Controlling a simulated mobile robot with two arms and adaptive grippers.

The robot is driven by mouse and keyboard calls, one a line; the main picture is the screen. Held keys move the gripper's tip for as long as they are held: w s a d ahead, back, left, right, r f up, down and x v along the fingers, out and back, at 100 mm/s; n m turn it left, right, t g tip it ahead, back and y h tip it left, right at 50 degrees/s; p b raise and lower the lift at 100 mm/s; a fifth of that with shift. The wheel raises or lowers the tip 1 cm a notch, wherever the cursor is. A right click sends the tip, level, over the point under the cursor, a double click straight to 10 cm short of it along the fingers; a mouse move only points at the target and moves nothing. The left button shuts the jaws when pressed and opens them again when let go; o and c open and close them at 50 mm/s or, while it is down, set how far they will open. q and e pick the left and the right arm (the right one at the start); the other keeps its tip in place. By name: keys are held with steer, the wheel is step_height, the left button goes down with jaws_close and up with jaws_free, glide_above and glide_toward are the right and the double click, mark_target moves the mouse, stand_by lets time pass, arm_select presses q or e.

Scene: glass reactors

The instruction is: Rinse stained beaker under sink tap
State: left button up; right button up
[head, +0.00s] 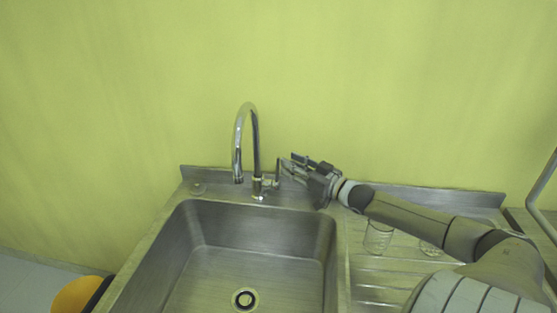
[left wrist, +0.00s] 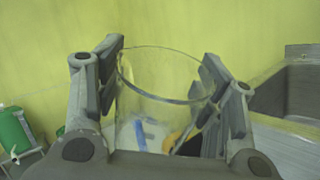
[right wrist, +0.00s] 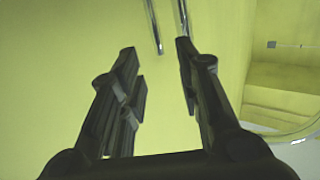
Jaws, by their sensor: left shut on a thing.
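A clear glass beaker (left wrist: 160,75) is between the fingers of my left gripper (left wrist: 160,90) in the left wrist view, its open rim toward the camera. A blue patch shows at its lower part; I cannot tell if it is on the glass or behind it. My left gripper is shut on the beaker and is outside the head view. The chrome sink tap (head: 240,140) arches over the steel sink (head: 200,230), with a lever (head: 278,172) on its right. My right gripper (head: 291,164) is open and empty beside the lever; it also shows in the right wrist view (right wrist: 158,48).
A glass (head: 378,237) stands on the ribbed drainboard (head: 372,277) right of the basin, and another (head: 430,247) is partly behind my right arm. The basin is empty, with a round drain (head: 245,299). An orange round thing (head: 80,295) is at lower left.

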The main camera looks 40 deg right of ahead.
mark_target(278, 158)
steer(key=shift+w+a, duration=0.15)
steer(key=shift+w, duration=1.35)
steer(key=shift+w+a, duration=0.1)
steer(key=shift+w, duration=1.35)
jaws_close()
